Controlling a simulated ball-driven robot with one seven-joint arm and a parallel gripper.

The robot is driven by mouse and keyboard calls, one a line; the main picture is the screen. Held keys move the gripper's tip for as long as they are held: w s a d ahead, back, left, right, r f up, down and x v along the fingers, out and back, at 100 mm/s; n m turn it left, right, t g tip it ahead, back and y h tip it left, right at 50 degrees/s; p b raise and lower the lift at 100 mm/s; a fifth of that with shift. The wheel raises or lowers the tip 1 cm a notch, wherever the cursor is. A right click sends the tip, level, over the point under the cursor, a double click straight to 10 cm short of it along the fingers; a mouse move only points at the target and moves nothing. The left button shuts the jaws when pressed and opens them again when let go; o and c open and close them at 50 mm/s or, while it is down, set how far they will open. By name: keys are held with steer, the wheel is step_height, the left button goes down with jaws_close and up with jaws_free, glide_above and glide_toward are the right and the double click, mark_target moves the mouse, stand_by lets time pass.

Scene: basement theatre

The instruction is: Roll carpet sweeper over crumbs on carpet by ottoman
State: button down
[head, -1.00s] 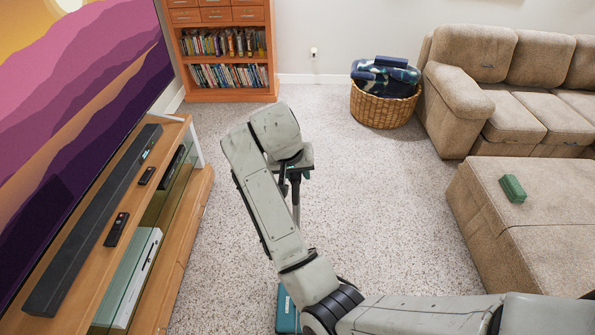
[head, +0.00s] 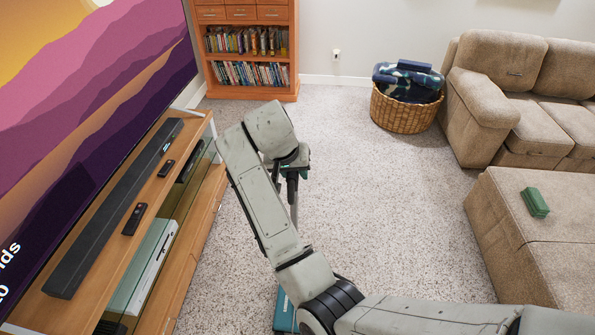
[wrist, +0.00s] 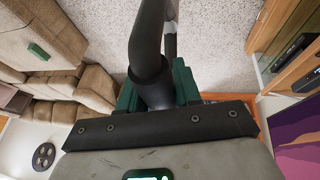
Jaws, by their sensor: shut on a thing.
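My gripper (head: 291,174) is shut on the carpet sweeper's handle (head: 294,208), partly hidden behind my forearm in the head view. In the wrist view, the thick black handle (wrist: 150,65) passes between the green fingers of my gripper (wrist: 158,88). The sweeper's teal head (head: 284,312) is on the carpet at the bottom of the head view, partly covered by my arm. The beige ottoman (head: 500,225) stands to the right, apart from the sweeper. I cannot pick out crumbs from the speckled carpet (head: 390,210).
A wooden TV stand (head: 168,300) with a soundbar (head: 120,205) and remotes runs along the left. A bookcase (head: 292,80), wicker basket (head: 404,115) and sofa (head: 485,95) stand at the back. A green case (head: 535,203) lies on the ottoman. Carpet between is open.

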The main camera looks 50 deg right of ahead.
steer(key=shift+w+a+f, duration=0.1)
steer(key=shift+w+a, duration=0.7)
steer(key=shift+w, duration=0.2)
steer(key=shift+w+a+f, duration=0.1)
steer(key=shift+w+a, duration=0.65)
steer(key=shift+w, duration=0.2)
steer(key=shift+s+r, duration=0.1)
